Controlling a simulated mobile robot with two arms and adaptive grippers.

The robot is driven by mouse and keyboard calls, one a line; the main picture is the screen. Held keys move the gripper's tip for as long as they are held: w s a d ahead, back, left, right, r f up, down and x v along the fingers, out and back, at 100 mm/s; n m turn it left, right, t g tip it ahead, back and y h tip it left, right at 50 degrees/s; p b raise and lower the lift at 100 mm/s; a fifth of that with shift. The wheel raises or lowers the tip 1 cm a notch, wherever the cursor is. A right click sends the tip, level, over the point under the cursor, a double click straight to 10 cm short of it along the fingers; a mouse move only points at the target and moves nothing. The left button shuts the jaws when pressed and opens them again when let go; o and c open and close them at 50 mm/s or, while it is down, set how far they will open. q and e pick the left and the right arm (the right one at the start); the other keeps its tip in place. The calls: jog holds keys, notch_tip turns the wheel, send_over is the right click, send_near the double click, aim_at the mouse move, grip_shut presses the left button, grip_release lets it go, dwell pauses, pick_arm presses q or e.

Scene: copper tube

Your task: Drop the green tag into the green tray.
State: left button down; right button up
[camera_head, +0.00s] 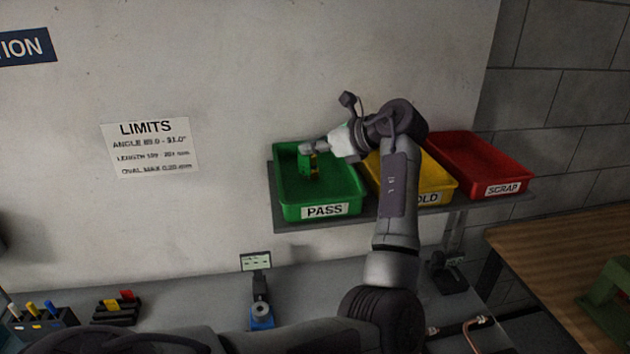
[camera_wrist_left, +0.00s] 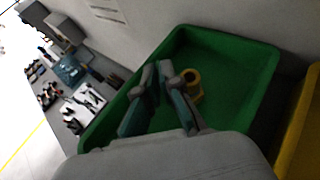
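The green tray (camera_head: 340,190), labelled PASS, sits on a shelf against the wall. It also fills the middle of the left wrist view (camera_wrist_left: 262,62). My left gripper (camera_head: 310,153) reaches in from the right over the tray, fingers down. In the left wrist view its two fingers (camera_wrist_left: 157,73) stand apart with a gap between the tips. A small green piece (camera_head: 304,163) shows at the fingertips; I cannot tell whether it is the green tag or a finger pad. A yellow ring-like piece (camera_wrist_left: 194,84) is beside the right finger. My right gripper is not in view.
A yellow tray (camera_head: 436,180) and a red SCRAP tray (camera_head: 480,158) stand right of the green one. Below are a rack with yellow and red pieces (camera_head: 117,308), a pen holder (camera_head: 40,317), a blue-based gauge (camera_head: 261,312) and a copper tube (camera_head: 473,328).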

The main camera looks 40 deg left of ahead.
pick_arm(q)
jog(key=c, duration=1.3)
grip_release()
jog(key=shift+o, duration=0.3)
jog(key=v, duration=1.2)
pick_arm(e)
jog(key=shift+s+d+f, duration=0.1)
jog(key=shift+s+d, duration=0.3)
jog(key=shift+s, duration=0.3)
